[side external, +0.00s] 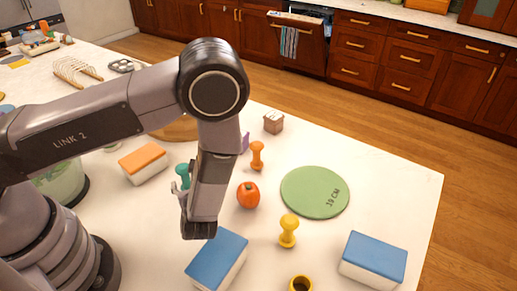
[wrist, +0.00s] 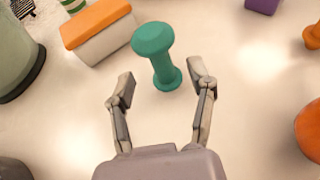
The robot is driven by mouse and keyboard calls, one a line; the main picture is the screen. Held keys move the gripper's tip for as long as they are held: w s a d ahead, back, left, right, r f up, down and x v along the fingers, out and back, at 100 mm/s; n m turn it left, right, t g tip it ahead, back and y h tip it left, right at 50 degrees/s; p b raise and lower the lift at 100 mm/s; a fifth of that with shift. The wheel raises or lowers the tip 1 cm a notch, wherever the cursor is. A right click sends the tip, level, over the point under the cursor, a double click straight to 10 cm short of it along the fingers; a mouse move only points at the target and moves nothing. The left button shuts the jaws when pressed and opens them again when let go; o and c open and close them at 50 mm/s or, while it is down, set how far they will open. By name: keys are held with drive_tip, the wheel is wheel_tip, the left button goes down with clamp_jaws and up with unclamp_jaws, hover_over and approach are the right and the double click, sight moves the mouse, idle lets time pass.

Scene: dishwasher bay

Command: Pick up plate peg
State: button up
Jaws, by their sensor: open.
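Several pegs stand on the white counter, and the frames do not mark which is the plate peg. The teal peg (wrist: 158,55) stands upright just beyond my open, empty gripper (wrist: 163,88) in the wrist view, its base near the gap between the fingertips. In the side external view the teal peg (side external: 183,170) is partly hidden by my gripper (side external: 186,205). An orange peg (side external: 257,156) stands to the right and a yellow peg (side external: 289,231) nearer the front. A green disc marked with a size in CM (side external: 315,192) lies flat at the right.
An orange-and-white block (side external: 143,163) lies left of the teal peg. An orange-red round object (side external: 248,195) and a blue-and-white block (side external: 217,260) are close to my arm. Another blue-topped block (side external: 373,260) is at the front right. A green container (wrist: 14,50) stands left.

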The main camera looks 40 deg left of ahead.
sight(186, 178)
drive_tip(key=x, duration=0.4)
drive_tip(key=shift+w+a+f, duration=0.1)
drive_tip(key=shift+a, duration=0.1)
drive_tip(key=shift+c, duration=0.4)
clamp_jaws()
